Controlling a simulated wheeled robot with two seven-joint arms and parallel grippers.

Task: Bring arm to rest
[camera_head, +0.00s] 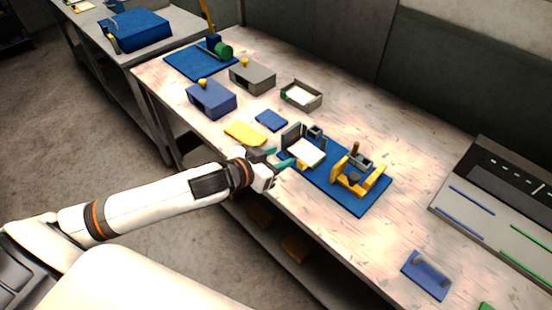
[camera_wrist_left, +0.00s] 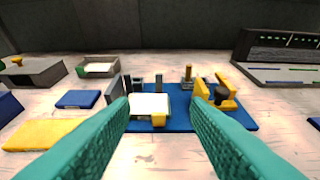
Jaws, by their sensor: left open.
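My left gripper (camera_head: 279,158) is at the near edge of the workbench, with its teal fingers pointing toward the blue mat (camera_head: 347,202). In the left wrist view the two fingers (camera_wrist_left: 160,130) are spread apart with nothing between them. Beyond them, a fixture with a white plate or sheet (camera_head: 304,150) sits on the mat; it also shows in the left wrist view (camera_wrist_left: 150,104). A yellow frame with a dark knob (camera_head: 359,177) stands to its right on the same mat. My right gripper is not in view.
A yellow pad (camera_head: 245,133), a small blue pad (camera_head: 271,120), a blue box (camera_head: 211,100), a grey box (camera_head: 252,77) and an open tray (camera_head: 301,96) lie on the bench. A grey panel (camera_head: 500,215) stands at right. A blue holder (camera_head: 426,275) lies nearby, with bare bench between.

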